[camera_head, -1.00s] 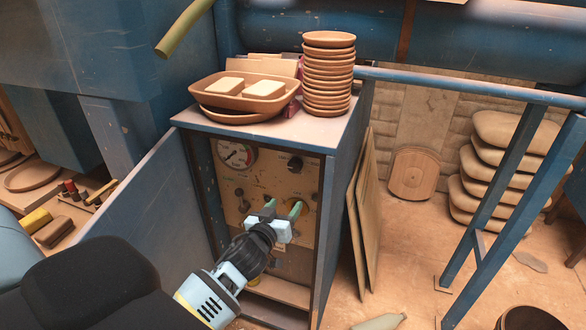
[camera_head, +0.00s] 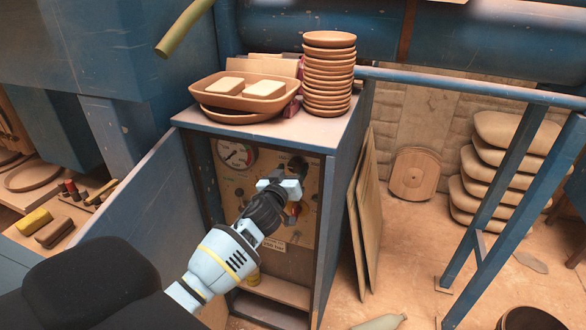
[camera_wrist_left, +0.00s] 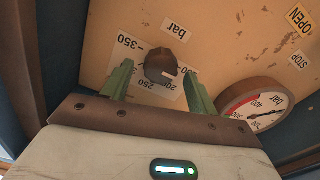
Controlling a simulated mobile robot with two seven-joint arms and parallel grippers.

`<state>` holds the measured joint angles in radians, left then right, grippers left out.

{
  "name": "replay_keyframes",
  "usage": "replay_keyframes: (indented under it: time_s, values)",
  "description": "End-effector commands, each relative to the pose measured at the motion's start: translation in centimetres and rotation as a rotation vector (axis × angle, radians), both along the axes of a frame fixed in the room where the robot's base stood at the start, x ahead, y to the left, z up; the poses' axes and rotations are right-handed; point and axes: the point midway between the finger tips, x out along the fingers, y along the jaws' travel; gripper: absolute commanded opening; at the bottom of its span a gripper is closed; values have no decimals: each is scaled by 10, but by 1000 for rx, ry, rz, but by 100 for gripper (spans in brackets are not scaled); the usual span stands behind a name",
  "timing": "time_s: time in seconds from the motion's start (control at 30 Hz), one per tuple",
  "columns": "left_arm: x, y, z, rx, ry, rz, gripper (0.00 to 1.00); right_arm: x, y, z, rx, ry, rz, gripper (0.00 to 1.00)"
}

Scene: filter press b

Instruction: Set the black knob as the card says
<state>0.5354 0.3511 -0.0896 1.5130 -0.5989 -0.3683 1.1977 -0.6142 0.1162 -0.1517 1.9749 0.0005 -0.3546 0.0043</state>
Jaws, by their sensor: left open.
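The black knob (camera_wrist_left: 162,64) sits on the tan panel, over a white dial plate with a numbered scale and "bar" beside it. In the wrist view it lies between the green fingers of my left gripper (camera_wrist_left: 158,72), which is open with gaps at both sides. A pale mark on the knob points to the lower right of that view, near the lower numbers. In the head view my left gripper (camera_head: 284,184) is just below the knob (camera_head: 297,163). A small white card (camera_head: 273,245) low on the panel ends in "bar"; its number is too small to read surely. My right gripper is not seen.
A pressure gauge (camera_head: 235,154) is left of the knob; it also shows in the wrist view (camera_wrist_left: 257,110). The open cabinet door (camera_head: 150,205) stands left of my arm. Trays (camera_head: 235,98) and stacked dishes (camera_head: 328,75) stand on top. Boards lean at the right.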

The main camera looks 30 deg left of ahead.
Motion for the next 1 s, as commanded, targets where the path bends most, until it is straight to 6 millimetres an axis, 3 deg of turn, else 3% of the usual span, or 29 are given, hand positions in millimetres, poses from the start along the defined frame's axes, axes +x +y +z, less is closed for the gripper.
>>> replay_keyframes:
  time_s: [0.2,0.5,0.83,1.0]
  values:
    - [13,3,-1,0,1,0,59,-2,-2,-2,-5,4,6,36]
    - [15,3,-1,0,1,0,59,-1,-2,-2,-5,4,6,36]
    - [14,3,-1,0,1,0,17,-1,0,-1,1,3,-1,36]
    - [14,3,-1,5,2,0,14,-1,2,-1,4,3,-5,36]
